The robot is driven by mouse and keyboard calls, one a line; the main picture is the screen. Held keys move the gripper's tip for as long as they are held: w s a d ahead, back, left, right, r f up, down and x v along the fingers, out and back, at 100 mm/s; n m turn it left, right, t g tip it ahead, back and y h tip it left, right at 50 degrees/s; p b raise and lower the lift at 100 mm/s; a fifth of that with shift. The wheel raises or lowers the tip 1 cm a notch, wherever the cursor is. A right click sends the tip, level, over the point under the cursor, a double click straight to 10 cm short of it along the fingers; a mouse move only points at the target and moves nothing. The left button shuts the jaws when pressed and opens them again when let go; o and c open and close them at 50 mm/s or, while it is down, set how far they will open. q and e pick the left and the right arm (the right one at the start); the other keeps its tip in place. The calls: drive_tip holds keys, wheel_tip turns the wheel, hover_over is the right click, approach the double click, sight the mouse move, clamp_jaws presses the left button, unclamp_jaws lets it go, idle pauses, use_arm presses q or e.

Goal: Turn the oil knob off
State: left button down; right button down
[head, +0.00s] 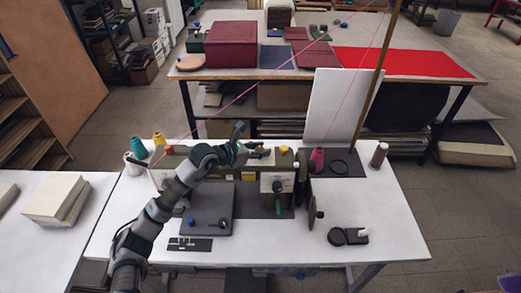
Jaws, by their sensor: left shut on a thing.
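A dark green sewing machine (283,165) stands on the white table, with a pale front plate (277,183) at its right end. My left arm comes in from the lower left and reaches over the machine. My left gripper (258,152) is at the top of the machine, left of a small yellow cap (284,149). It is shut on a small part there, which seems to be the oil knob; the fingers mostly hide it, so its turn cannot be read. My right gripper is not in view.
Thread cones, a teal one (138,148) and a magenta one (317,159), stand on the white table (375,225). A thin brown pole (377,75) rises behind the machine. The table's right front is mostly clear.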

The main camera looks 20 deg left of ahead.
use_arm(q)
drive_tip(key=c, duration=0.8)
unclamp_jaws()
drive_tip(key=shift+a, duration=0.1)
drive_tip(key=v, duration=1.2)
drive_tip(key=shift+a+f, duration=0.15)
drive_tip(key=shift+w, duration=0.1)
